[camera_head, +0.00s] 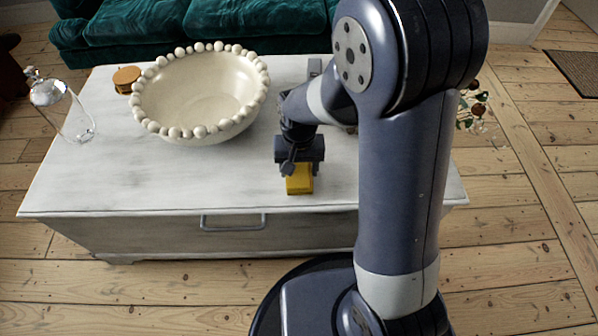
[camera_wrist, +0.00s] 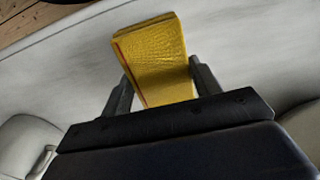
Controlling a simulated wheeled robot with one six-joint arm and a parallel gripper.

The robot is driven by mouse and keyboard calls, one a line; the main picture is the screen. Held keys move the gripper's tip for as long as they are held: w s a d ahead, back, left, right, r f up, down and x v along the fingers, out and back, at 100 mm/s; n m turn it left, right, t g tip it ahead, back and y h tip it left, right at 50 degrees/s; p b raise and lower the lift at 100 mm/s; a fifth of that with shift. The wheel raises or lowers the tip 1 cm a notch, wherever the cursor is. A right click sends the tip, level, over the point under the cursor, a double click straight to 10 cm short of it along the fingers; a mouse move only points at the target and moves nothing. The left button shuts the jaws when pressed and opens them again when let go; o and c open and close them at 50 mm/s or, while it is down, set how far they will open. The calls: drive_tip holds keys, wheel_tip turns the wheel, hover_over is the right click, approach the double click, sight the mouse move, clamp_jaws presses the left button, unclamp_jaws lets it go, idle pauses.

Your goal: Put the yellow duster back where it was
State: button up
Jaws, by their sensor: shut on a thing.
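The yellow duster (camera_head: 299,184) is a small yellow block near the front edge of the white table (camera_head: 110,181). My gripper (camera_head: 300,167) is shut on it from above. In the wrist view the yellow duster (camera_wrist: 156,62) sits between the two dark fingers of my gripper (camera_wrist: 160,82), with a thin reddish line along its left side. I cannot tell whether the duster touches the tabletop or is held just above it.
A large cream bowl with a beaded rim (camera_head: 200,90) stands left of my gripper. A plant (camera_head: 472,108) shows behind my arm. The front left tabletop is clear.

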sight(299, 170)
drive_tip(key=shift+f, duration=0.45)
drive_tip(key=shift+f, duration=0.2)
drive_tip(key=o, duration=0.9)
wheel_tip(299, 170, up, 12)
drive_tip(key=p, duration=0.4)
drive_tip(key=shift+r+p, duration=0.2)
drive_tip(key=shift+p, duration=0.1)
